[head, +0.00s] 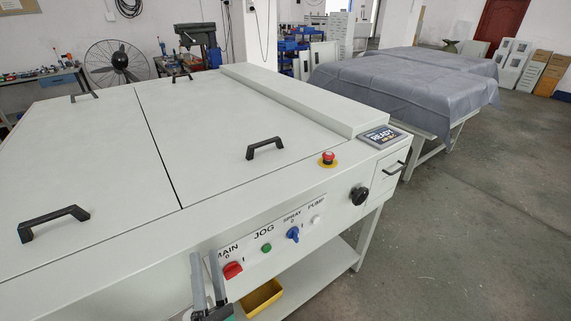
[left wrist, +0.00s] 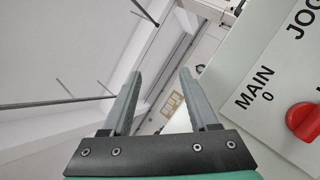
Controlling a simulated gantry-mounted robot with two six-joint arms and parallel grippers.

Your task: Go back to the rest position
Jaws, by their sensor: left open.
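My left gripper (head: 208,284) is at the bottom of the head view, in front of the machine's front panel, just left of the red MAIN switch (head: 233,270). In the left wrist view its two grey fingers (left wrist: 158,95) stand apart with nothing between them. The MAIN switch (left wrist: 303,120) shows at the right edge there, apart from the fingers. The white plate processor (head: 300,185) fills the left and middle of the head view with its lids closed. My right gripper is not in view.
The panel also has a green JOG button (head: 266,247), a blue SPRAY switch (head: 293,234) and a black knob (head: 360,195). A red emergency button (head: 328,158) and a READY display (head: 380,137) sit on top. A yellow bin (head: 262,298) is below. Floor at right is clear.

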